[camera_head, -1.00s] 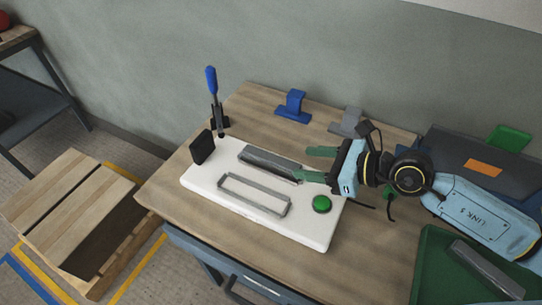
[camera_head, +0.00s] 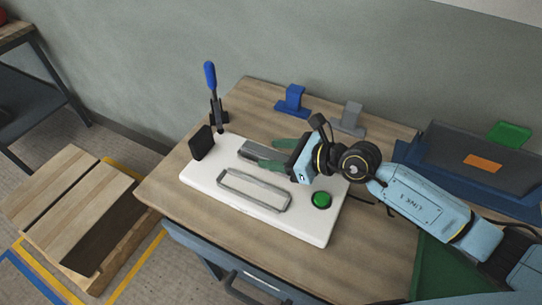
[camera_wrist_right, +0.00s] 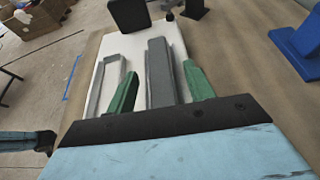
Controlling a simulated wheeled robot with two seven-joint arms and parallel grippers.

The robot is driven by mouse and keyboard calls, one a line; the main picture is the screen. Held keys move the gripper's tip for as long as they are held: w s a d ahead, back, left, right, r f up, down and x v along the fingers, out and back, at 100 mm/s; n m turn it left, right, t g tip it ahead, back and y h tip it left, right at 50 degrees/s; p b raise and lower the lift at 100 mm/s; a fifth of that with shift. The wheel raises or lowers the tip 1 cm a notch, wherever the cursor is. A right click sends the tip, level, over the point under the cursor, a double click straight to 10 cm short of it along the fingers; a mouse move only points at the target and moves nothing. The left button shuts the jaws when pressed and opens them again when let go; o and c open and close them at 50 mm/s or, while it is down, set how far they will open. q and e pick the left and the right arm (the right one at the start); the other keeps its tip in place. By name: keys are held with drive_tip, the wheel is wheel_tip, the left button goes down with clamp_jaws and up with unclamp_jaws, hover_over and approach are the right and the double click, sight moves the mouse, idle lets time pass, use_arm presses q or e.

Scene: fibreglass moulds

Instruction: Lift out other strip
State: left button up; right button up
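A grey strip (camera_head: 252,151) lies on the white mould plate (camera_head: 221,204), on its far side. It also shows in the right wrist view (camera_wrist_right: 159,75). A grey rectangular frame, an empty slot outline (camera_head: 254,190), sits on the plate's near side. My right gripper (camera_head: 277,154) is over the plate from the right, its green fingers apart on either side of the strip's right end. In the wrist view the fingers flank the strip, with gaps showing. The second strip in the green tray (camera_head: 436,270) is hidden behind my arm.
A green button (camera_head: 321,200) is on the plate's right. A blue-handled toggle clamp (camera_head: 212,95) and a black block (camera_head: 202,143) stand at its left. Blue (camera_head: 292,99) and grey (camera_head: 349,118) holders stand behind. A dark case (camera_head: 477,160) is at the right.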

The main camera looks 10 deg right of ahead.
drive_tip(key=c, duration=1.1)
